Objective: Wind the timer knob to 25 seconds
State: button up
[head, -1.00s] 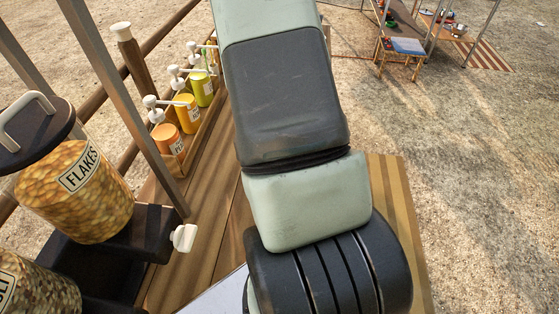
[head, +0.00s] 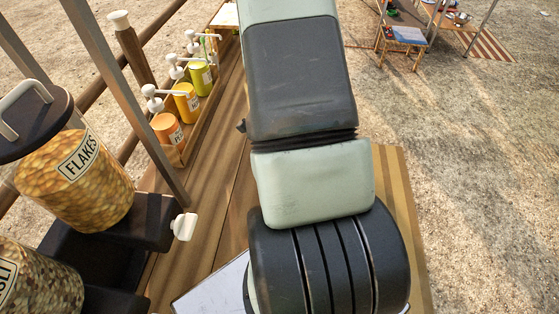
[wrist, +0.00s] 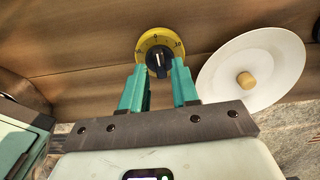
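The timer (wrist: 148,43) shows in the wrist view as a yellow dial ring with dark numbers and a black centre knob (wrist: 157,59) with a white pointer line. The pointer points up, close to the 0 mark at the top. My gripper (wrist: 158,75) has its two green fingers apart, one at each side of the knob's lower part in the picture. I cannot tell whether the fingertips touch the knob. The timer does not show in the head view, where my arm covers the middle.
A white round disc with a wooden knob (wrist: 252,75) lies right of the timer. In the head view, a flakes dispenser (head: 75,185) stands at left and several pump bottles (head: 187,102) stand in a wooden tray along the rail. Bare wooden counter (head: 210,190) lies between them and my arm.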

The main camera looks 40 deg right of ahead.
jog(key=shift+f, duration=0.85)
dwell(0.3)
jog(key=c, duration=0.4)
jog(key=shift+c, duration=0.2)
